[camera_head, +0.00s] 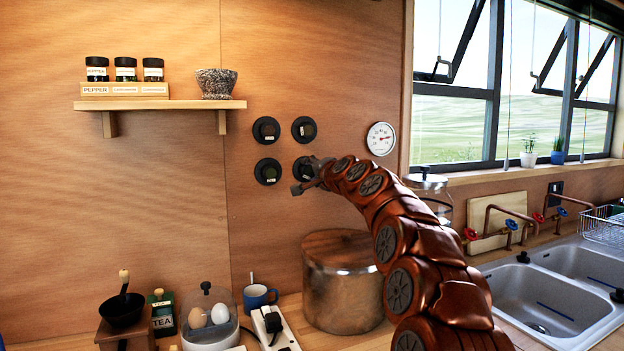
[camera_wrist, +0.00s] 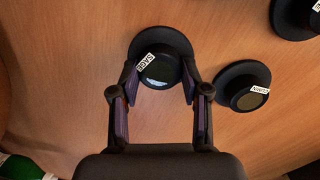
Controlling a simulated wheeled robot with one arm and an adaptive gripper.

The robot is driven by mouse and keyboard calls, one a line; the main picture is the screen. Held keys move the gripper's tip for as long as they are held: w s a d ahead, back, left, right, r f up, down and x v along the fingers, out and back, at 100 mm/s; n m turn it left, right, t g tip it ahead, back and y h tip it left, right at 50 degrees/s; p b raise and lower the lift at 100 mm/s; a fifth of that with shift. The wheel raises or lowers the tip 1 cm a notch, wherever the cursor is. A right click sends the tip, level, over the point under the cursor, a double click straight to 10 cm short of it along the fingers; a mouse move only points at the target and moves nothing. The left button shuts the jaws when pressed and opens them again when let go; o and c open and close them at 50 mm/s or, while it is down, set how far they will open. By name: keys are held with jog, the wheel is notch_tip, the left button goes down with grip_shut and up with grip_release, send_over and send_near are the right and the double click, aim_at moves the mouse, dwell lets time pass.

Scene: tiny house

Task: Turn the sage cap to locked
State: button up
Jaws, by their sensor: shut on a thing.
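The sage cap (camera_wrist: 160,72) is a round black cap on a dark disc on the wooden wall, with a tilted white label that seems to read SAGE. In the wrist view my gripper (camera_wrist: 160,87) has one finger on each side of it and is shut on it. In the head view my gripper (camera_head: 308,177) reaches the lower right of several wall caps and partly hides that cap (camera_head: 304,166).
Another labelled cap (camera_wrist: 246,88) sits close to the right finger in the wrist view. Other wall caps are at upper left (camera_head: 266,130), upper right (camera_head: 304,129) and lower left (camera_head: 268,171). A large metal pot (camera_head: 340,285) stands below my arm.

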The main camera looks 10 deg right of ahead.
jog(key=n+b, duration=0.3)
jog(key=n, duration=0.1)
jog(key=shift+h, duration=0.3)
jog(key=shift+n, duration=0.3)
jog(key=o, duration=1.2)
jog(key=shift+c, duration=0.2)
